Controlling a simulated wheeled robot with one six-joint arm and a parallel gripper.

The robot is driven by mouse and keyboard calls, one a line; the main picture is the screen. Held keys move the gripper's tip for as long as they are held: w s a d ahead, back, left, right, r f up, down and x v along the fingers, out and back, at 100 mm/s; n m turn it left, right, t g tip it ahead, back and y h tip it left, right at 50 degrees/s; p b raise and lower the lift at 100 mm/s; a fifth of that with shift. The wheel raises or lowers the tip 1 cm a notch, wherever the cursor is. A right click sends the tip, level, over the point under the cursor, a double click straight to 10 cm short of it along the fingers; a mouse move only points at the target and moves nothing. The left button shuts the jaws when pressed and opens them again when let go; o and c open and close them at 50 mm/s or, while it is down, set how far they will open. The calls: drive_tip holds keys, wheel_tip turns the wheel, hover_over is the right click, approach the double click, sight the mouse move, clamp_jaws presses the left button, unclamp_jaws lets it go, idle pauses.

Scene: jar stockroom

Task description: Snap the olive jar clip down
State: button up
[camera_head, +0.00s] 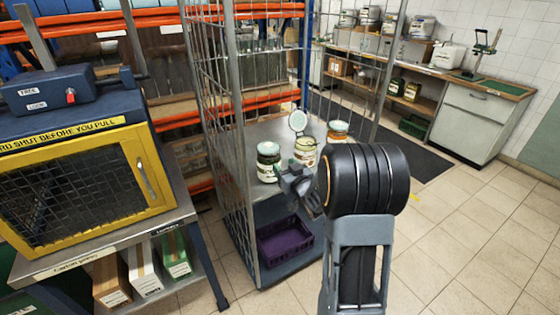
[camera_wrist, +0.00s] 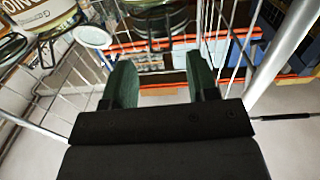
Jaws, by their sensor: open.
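Three clip-top jars stand on the shelf of a wire cage trolley. The left jar (camera_head: 268,163) has dark contents and a pale green lid that looks down; it may be the olive jar, but its label is unreadable. The middle jar (camera_head: 305,153) is pale, with a round lid (camera_head: 298,121) standing raised. The right jar (camera_head: 338,131) has an orange band. My gripper (camera_head: 288,177) is beside the left and middle jars, on their near side. In the wrist view its two fingers (camera_wrist: 162,80) are apart and empty, below a dark jar (camera_wrist: 155,22).
The trolley's mesh side (camera_head: 222,150) and upright posts flank the jars. A purple crate (camera_head: 285,240) sits on the lower deck. A yellow-framed cabinet (camera_head: 85,180) stands at left. Tiled floor (camera_head: 450,235) is clear at right.

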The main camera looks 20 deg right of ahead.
drive_tip(key=shift+w+a, duration=0.15)
drive_tip(key=shift+w, duration=1.8)
drive_tip(key=shift+c, duration=0.3)
